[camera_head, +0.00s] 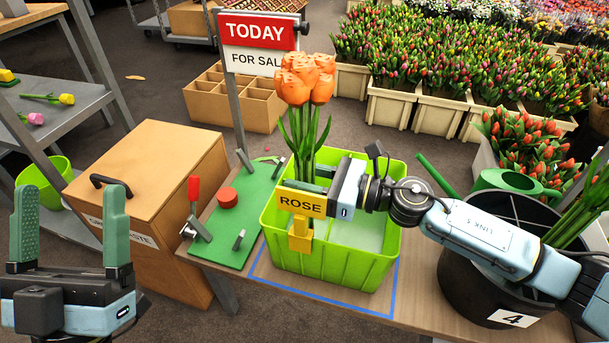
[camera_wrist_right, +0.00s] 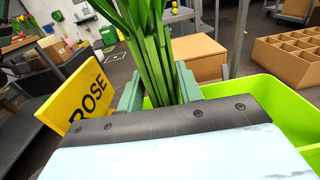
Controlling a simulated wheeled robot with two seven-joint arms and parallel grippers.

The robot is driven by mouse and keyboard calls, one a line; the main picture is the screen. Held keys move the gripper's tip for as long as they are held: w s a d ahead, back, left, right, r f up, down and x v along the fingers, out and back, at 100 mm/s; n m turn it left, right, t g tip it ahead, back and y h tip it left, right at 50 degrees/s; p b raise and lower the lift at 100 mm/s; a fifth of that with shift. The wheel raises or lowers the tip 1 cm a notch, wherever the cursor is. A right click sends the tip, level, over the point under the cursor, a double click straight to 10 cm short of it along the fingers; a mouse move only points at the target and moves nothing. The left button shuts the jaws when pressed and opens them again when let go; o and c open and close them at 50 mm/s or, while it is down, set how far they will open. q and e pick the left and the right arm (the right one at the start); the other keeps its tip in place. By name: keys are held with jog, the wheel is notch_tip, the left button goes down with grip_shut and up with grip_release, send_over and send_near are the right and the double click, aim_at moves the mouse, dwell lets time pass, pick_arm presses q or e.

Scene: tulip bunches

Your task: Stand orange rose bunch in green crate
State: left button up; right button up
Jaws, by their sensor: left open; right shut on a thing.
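The orange rose bunch (camera_head: 306,85) stands upright with its green stems inside the green crate (camera_head: 340,265). In the right wrist view its stems (camera_wrist_right: 157,60) run between the fingers. My right gripper (camera_head: 308,184) is shut on the stems, level with the crate's upper part. The lower ends of the stems are hidden by the gripper, the sign and the crate wall. A yellow ROSE sign (camera_head: 301,203) is on the crate's front; it also shows in the right wrist view (camera_wrist_right: 80,93). My left gripper (camera_head: 70,230) is open and empty at the lower left.
The crate stands inside a blue outline on the table (camera_head: 420,300). A green board (camera_head: 235,215) with a red-handled clamp is to its left, beside a wooden box (camera_head: 150,170). A black bucket (camera_head: 480,285) stands to the right. A TODAY FOR SALE sign (camera_head: 257,45) rises behind.

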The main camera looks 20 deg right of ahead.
pick_arm(q)
jog(key=shift+f, duration=0.2)
pick_arm(e)
jog(key=shift+f, duration=0.2)
jog(key=shift+f+b, duration=0.4)
jog(key=shift+b, duration=0.15)
jog(key=o, duration=1.9)
pick_arm(q)
jog(key=shift+f, duration=0.3)
